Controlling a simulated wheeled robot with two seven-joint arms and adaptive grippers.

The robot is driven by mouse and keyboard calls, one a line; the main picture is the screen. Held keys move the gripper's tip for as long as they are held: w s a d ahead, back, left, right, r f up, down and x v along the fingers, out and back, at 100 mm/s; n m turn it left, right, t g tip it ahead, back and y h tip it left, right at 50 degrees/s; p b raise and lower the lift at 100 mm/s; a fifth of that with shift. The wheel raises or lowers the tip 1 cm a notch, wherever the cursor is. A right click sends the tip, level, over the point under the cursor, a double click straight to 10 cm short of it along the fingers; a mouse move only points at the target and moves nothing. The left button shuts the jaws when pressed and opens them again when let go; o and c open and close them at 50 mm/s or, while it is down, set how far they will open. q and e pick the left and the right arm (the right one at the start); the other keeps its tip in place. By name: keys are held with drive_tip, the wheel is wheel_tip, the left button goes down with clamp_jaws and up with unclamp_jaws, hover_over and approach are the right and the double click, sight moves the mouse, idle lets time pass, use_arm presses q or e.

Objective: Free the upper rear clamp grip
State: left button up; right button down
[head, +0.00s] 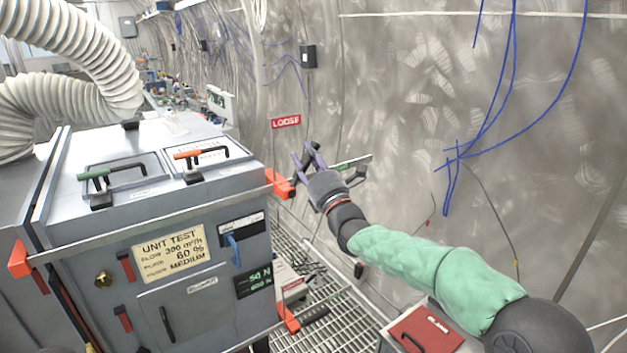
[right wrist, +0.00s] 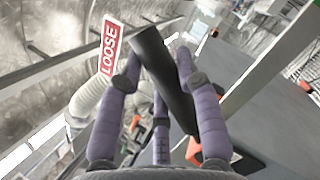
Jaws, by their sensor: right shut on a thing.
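The grey test unit (head: 130,215) stands at the left of the head view, with orange clamp pieces at its corners. The upper rear orange clamp (head: 280,184) is at the unit's top right corner. My right gripper (head: 310,156), with purple fingers, is just beyond that corner. In the right wrist view, its fingers (right wrist: 158,60) are shut around the black clamp grip (right wrist: 165,75), a dark bar slanting between them. Orange of the clamp (right wrist: 194,152) shows beneath the fingers. In the head view, the gripper mostly hides the grip. My left gripper is out of view.
The lower rear orange clamp (head: 288,318) and upper front clamp (head: 20,259) are on the unit. A red-lidded box (head: 425,330) stands below my right arm. Grating floor (head: 325,310) lies between unit and wall.

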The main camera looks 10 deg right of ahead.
drive_tip(key=shift+s+a+r+n+g+y+b, duration=0.15)
drive_tip(key=shift+a+n+y+b, duration=0.3)
drive_tip(key=shift+n+b, duration=0.35)
drive_tip(key=shift+s+a+r+n+g+y+b, duration=0.1)
drive_tip(key=shift+a+r+n+g+y+b, duration=0.2)
drive_tip(key=shift+n+y+b, duration=0.5)
drive_tip(key=shift+s+a+n+g+y+b, duration=0.2)
drive_tip(key=shift+a+n+b, duration=0.3)
drive_tip(key=shift+n, duration=0.5)
drive_tip(key=c, duration=0.8)
unclamp_jaws()
drive_tip(key=shift+d, duration=0.1)
drive_tip(key=v, duration=1.2)
drive_tip(key=shift+f, duration=0.1)
drive_tip(key=shift+w, duration=0.1)
